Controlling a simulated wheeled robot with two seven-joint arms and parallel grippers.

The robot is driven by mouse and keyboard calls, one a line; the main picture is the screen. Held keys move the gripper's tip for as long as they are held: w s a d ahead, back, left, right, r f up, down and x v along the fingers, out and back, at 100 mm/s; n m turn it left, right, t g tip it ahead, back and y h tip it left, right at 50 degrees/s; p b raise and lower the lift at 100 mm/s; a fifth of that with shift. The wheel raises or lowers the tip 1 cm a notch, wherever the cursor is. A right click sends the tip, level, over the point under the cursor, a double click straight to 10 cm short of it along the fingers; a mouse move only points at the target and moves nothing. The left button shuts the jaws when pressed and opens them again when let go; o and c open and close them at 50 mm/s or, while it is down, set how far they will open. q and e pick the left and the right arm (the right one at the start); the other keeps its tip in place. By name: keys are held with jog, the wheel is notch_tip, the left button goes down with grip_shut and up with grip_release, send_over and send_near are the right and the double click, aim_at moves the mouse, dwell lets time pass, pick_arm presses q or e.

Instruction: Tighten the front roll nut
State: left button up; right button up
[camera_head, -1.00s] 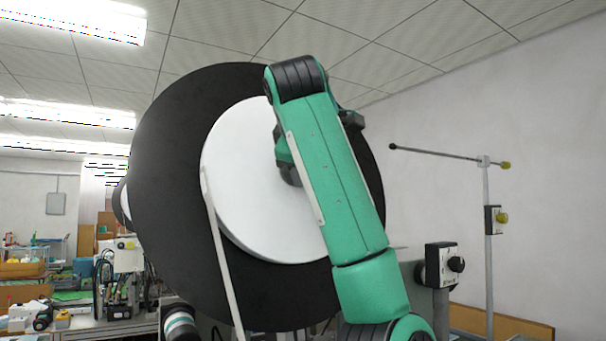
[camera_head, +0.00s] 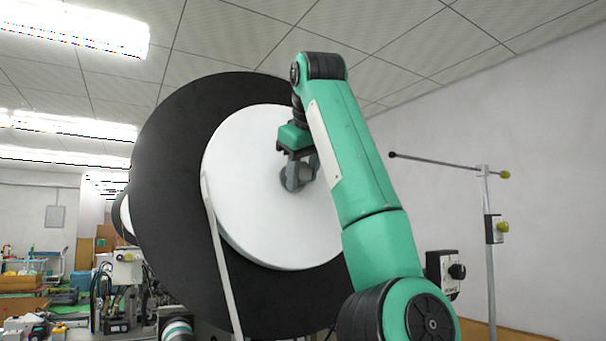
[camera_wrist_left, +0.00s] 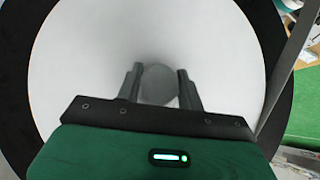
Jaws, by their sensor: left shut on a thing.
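The front roll nut (camera_head: 299,178) is a grey round knob at the centre of the white roll (camera_head: 250,235). The roll sits on a large black disc (camera_head: 165,170). My left gripper (camera_head: 297,168) is at the nut, with its arm reaching across the right part of the disc. In the left wrist view, the grey nut (camera_wrist_left: 159,85) sits between the two dark fingers of my left gripper (camera_wrist_left: 159,88), which is shut on it. Part of the nut is hidden by the gripper. My right gripper is not in view.
A white strip (camera_head: 223,260) runs down from the roll's left edge. A grey stand with a rod (camera_head: 487,240) and a control box (camera_head: 443,272) stand at the right. Cluttered workbenches (camera_head: 30,290) are at the far left.

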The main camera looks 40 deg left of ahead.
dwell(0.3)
pick_arm(q)
jog(key=o, duration=1)
jog(key=v, duration=1.3)
jog(key=shift+s+d+r, duration=0.15)
jog(key=shift+d+r, duration=0.1)
jog(key=shift+f, duration=0.1)
